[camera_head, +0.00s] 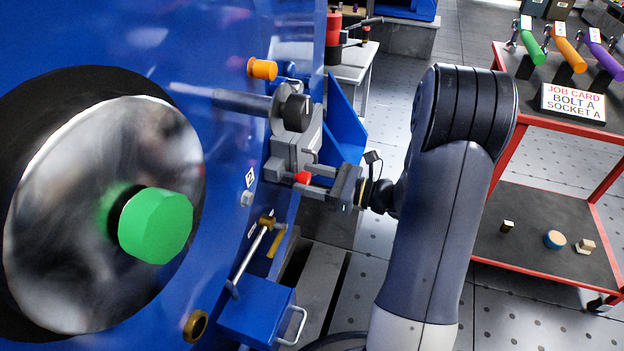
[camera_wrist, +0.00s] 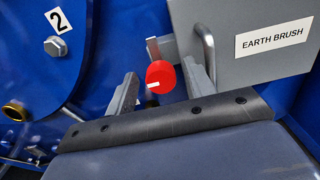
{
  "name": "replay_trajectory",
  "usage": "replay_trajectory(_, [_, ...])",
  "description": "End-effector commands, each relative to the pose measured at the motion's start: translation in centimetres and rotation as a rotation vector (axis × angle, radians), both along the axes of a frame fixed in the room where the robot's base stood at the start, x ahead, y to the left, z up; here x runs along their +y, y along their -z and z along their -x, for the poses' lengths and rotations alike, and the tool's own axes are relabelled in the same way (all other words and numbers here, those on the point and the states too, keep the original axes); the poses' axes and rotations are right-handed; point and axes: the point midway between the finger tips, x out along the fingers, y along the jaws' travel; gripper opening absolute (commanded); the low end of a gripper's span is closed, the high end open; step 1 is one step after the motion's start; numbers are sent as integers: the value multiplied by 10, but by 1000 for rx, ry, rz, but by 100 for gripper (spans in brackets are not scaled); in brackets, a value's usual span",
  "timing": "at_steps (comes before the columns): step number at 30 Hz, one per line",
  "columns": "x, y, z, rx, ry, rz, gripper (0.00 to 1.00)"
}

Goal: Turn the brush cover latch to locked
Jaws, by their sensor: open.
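The brush cover latch is a red knob (camera_wrist: 160,77) with a short white mark, at the edge of the grey brush cover (camera_wrist: 235,70) labelled EARTH BRUSH. In the wrist view the white mark lies nearly level. My gripper (camera_wrist: 161,72) is open, with one finger on each side of the knob. Gaps show between the knob and both fingers. In the head view the red knob (camera_head: 302,177) shows between the fingers of my gripper (camera_head: 312,179), below the grey brush housing (camera_head: 290,150).
A handle bar (camera_wrist: 205,48) stands on the cover close to the right finger. In the head view, a blue machine wall (camera_head: 225,45), a shaft with a green end (camera_head: 155,226) and a blue box (camera_head: 257,308) are nearby. A red-framed cart (camera_head: 560,120) stands at the right.

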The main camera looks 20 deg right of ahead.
Motion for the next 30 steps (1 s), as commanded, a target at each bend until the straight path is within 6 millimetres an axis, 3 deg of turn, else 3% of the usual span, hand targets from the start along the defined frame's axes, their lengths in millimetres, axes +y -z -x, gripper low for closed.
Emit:
replay_trajectory(4, [0, 0, 0, 0, 0, 0, 51])
replay_trajectory(20, [0, 0, 0, 0, 0, 0, 8])
replay_trajectory(30, [-1, -3, 0, 43, 0, -30, 8])
